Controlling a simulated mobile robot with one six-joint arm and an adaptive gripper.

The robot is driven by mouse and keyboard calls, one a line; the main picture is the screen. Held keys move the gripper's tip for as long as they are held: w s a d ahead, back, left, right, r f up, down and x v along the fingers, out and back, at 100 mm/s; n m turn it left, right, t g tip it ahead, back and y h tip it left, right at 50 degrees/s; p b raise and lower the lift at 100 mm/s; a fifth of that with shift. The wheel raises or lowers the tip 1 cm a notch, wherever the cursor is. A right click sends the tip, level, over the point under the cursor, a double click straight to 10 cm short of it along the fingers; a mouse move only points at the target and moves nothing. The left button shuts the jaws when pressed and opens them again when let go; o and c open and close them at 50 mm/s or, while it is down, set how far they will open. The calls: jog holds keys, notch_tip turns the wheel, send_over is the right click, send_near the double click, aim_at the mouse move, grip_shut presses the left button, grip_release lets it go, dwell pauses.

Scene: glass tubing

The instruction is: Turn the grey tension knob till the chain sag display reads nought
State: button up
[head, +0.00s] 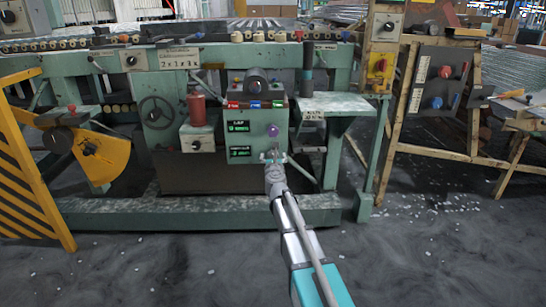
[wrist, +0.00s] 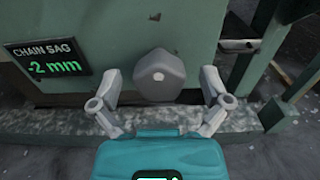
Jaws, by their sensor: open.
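The grey tension knob (wrist: 160,75) shows in the wrist view as a rounded, faceted grip on the front of a green panel. The chain sag display (wrist: 42,60) is left of it and reads -2 mm in green; it also shows on the control box in the head view (head: 241,153), too small to read surely. My gripper (wrist: 160,82) is open, one finger on each side of the knob, with gaps visible on both sides. In the head view my gripper (head: 272,156) is in front of the box's lower right part and hides the knob.
A purple knob (head: 273,130) sits just above my gripper. A second display (head: 238,127) is above the sag display. A green side table (head: 340,105) stands right of the box, and a low green beam (head: 200,212) runs along the floor. The floor in front is mostly clear.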

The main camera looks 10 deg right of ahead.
jog(key=shift+w, duration=0.1)
jog(key=c, duration=1.2)
jog(key=shift+o, duration=0.2)
jog(key=shift+n, duration=0.4)
